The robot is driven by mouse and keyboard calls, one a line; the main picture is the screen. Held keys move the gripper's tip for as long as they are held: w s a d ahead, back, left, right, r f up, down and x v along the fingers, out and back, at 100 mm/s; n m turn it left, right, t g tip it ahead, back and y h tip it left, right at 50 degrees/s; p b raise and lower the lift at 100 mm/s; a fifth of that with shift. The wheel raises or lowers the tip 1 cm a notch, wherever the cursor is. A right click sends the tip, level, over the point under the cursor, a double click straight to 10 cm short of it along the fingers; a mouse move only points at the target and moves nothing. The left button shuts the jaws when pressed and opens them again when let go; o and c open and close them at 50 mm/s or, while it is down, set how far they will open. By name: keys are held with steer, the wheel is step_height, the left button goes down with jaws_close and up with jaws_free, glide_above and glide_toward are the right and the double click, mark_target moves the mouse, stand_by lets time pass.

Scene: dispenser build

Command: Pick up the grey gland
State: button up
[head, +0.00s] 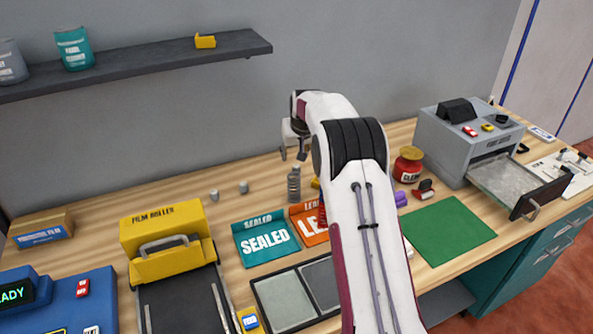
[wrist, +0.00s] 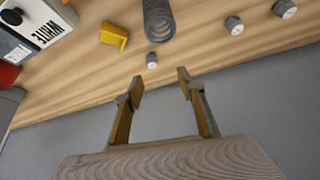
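Several small grey capped pieces are on the wooden bench, and I cannot tell for sure which one is the grey gland. In the wrist view one small grey piece (wrist: 152,60) stands just beyond my gripper (wrist: 160,86), roughly in line with the gap between the fingers. Two similar grey pieces (wrist: 234,26) (wrist: 285,9) stand off to the right; they show in the head view (head: 244,187) (head: 214,195) left of my arm. A larger ribbed grey cylinder (wrist: 158,20) stands beside the nearest piece. My gripper (head: 293,156) is open, empty and above the bench.
A yellow part (wrist: 115,36) lies left of the ribbed cylinder in the wrist view. A teal SEALED pouch (head: 265,240), a yellow film roller (head: 165,240), a red jar (head: 408,166) and a green mat (head: 448,231) are on the bench. A grey wall stands close behind.

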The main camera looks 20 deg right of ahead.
glide_toward(297, 168)
steer(key=shift+w+f, duration=0.15)
steer(key=shift+f, duration=0.45)
steer(key=shift+w+f, duration=0.2)
steer(key=shift+f, duration=0.35)
steer(key=shift+f, duration=0.15)
steer(key=shift+x, duration=1.15)
steer(key=shift+w+f, duration=0.1)
steer(key=shift+w, duration=0.05)
steer(key=shift+w+x, duration=0.25)
steer(key=shift+x, duration=1.35)
steer(key=shift+w+d+f, duration=0.25)
steer(key=shift+w+f, duration=0.1)
steer(key=shift+f, duration=0.2)
steer(key=shift+c, duration=0.3)
